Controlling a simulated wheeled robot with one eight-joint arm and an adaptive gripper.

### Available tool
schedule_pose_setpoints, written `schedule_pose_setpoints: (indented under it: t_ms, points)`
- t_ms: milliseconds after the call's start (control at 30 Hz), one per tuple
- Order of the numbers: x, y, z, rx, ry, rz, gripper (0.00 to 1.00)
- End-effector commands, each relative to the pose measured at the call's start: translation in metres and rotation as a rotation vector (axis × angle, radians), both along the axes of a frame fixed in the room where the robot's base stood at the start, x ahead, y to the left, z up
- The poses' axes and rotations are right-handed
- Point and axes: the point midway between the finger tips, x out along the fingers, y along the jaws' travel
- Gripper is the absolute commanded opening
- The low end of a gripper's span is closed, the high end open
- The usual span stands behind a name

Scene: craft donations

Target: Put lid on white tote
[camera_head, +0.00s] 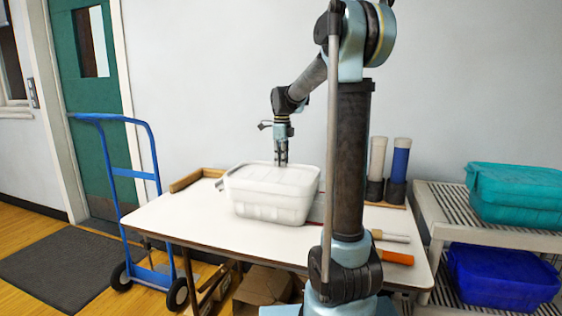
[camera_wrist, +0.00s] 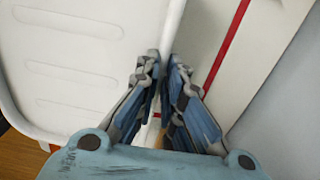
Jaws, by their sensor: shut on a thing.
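The white tote (camera_head: 270,209) stands on the table, left of my arm's column. The white lid (camera_head: 262,177) lies over its top; I cannot tell whether its rim is fully seated all round. In the wrist view the lid (camera_wrist: 75,60) fills the left side, with its grooved top showing. My gripper (camera_head: 281,163) points down at the lid's far edge. In the wrist view my gripper (camera_wrist: 163,62) is shut on the lid's edge, with one finger on each side of the rim. The tote body is hidden under the lid in that view.
The white table (camera_head: 165,215) has free room left of the tote. White and blue cylinders (camera_head: 400,160) stand behind my column. Orange and white tubes (camera_head: 393,257) lie at the right edge. A rack (camera_head: 435,205) holds teal and blue totes. A blue hand truck (camera_head: 122,170) stands left.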

Motion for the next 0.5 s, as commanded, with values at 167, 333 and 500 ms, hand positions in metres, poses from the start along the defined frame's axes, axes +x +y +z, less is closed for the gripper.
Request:
schedule_pose_setpoints:
  t_ms: [167,333,500]
  points:
    - [0.0,-0.0007,0.0,0.0,0.0,-0.001,0.0]
    - [0.0001,-0.0006,-0.0017,0.0,0.0,-0.001,0.0]
    - [0.0,-0.0006,-0.0044,0.0,0.0,-0.001,0.0]
